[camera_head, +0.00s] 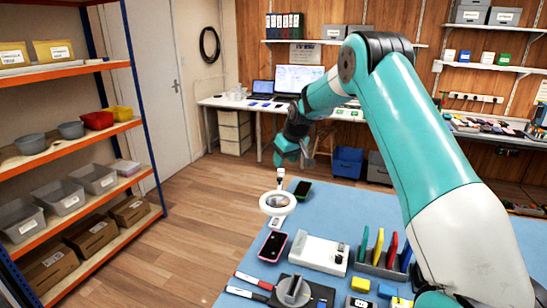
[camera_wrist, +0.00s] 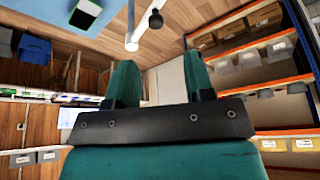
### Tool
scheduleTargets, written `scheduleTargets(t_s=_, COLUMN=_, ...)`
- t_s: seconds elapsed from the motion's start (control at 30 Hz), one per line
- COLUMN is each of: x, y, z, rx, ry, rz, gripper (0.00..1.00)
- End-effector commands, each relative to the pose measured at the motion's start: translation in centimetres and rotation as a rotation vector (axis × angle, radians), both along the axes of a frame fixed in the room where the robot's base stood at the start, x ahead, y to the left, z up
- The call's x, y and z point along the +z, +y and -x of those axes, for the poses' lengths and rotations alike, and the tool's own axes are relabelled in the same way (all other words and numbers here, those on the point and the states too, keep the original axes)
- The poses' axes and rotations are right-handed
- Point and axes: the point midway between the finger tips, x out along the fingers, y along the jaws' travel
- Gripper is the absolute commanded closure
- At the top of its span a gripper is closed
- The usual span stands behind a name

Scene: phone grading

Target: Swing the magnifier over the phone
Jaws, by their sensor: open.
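The magnifier (camera_head: 277,211) shows in the head view as a white ring around a lens, with a short stem rising from it towards my gripper. A pink-edged phone (camera_head: 272,246) lies on the blue mat just in front of the ring. A second dark phone (camera_head: 303,189) lies behind and right of it. My gripper (camera_head: 291,158) is above the magnifier, open; I see no grip on the stem. In the wrist view my two teal fingers stand apart with nothing between them (camera_wrist: 158,62). A white rod (camera_wrist: 133,24) and a black knob (camera_wrist: 155,18) show beyond the fingertips.
Orange shelving (camera_head: 75,150) stands left. The wooden floor between shelving and mat is open.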

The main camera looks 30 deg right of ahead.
Motion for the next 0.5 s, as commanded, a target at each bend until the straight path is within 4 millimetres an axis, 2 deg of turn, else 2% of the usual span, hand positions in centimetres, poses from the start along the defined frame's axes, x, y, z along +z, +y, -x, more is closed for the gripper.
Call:
scheduleTargets(t_s=0.43, x=8.6, y=-0.5, z=3.7, rx=-0.001, ry=-0.003, rz=0.002, gripper=0.52)
scheduleTargets(t_s=0.5, x=8.2, y=1.3, z=4.3, rx=0.022, ry=0.006, rz=-0.009, gripper=0.52)
